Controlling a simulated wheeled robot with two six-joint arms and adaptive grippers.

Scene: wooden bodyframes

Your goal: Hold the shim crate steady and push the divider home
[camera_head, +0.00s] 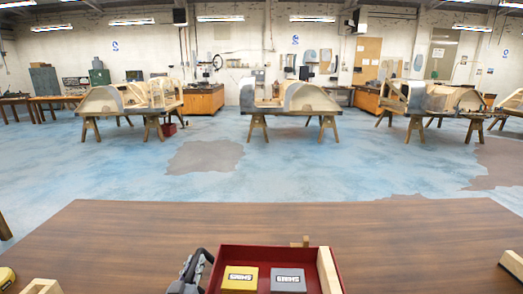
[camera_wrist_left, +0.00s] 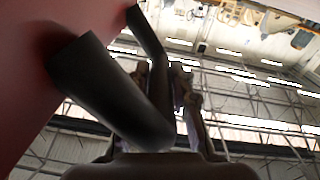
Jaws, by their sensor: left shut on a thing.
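The red shim crate (camera_head: 232,250) stands at the front middle of the table, its near part cut off by the frame. In it lie a yellow shim box (camera_head: 239,278) and a grey shim box (camera_head: 288,279), side by side. A pale wooden strip, apparently the divider (camera_head: 328,270), runs along the crate's right side; I cannot tell how deep it sits. My right gripper is not in view.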

